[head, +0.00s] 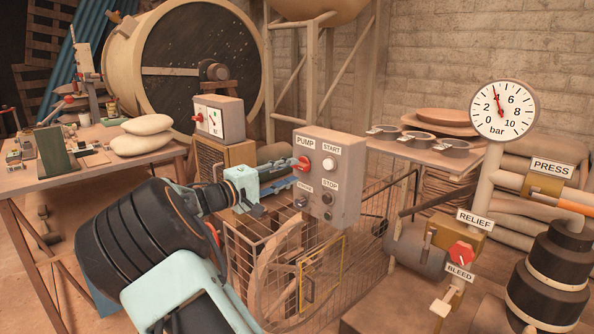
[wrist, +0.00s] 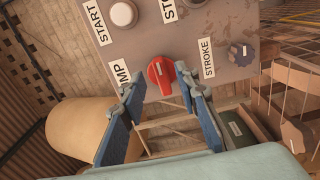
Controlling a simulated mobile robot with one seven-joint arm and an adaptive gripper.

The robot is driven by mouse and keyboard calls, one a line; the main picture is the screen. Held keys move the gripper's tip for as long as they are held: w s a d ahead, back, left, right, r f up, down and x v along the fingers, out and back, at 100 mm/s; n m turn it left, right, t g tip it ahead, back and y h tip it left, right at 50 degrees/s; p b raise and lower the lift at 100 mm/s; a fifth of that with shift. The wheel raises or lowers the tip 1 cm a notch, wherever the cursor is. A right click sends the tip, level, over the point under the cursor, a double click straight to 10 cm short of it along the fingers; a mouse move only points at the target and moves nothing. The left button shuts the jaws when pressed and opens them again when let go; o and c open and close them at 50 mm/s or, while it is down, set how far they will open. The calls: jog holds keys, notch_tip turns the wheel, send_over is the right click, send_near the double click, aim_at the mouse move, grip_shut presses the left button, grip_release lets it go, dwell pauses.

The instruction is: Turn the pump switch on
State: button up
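The pump switch (head: 303,163) is a red rotary knob at the upper left of a grey control panel (head: 346,197), under a PUMP label. In the wrist view the red knob (wrist: 161,75) has a white mark and sits between the lines of my two blue fingers. My gripper (head: 292,173) is open, its fingertips close to the panel on either side of the knob. It also shows in the wrist view (wrist: 160,90). Neither finger visibly presses on the knob, though contact is hard to tell.
The panel also has a white START button (head: 329,164), a STOP button (head: 327,198) and a dark STROKE knob (head: 300,202). A wire cage (head: 345,260) stands below. A pressure gauge (head: 503,110) and a red relief valve (head: 461,252) are to the right.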

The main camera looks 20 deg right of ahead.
jog(key=v, duration=0.8)
jog(key=shift+a, duration=0.1)
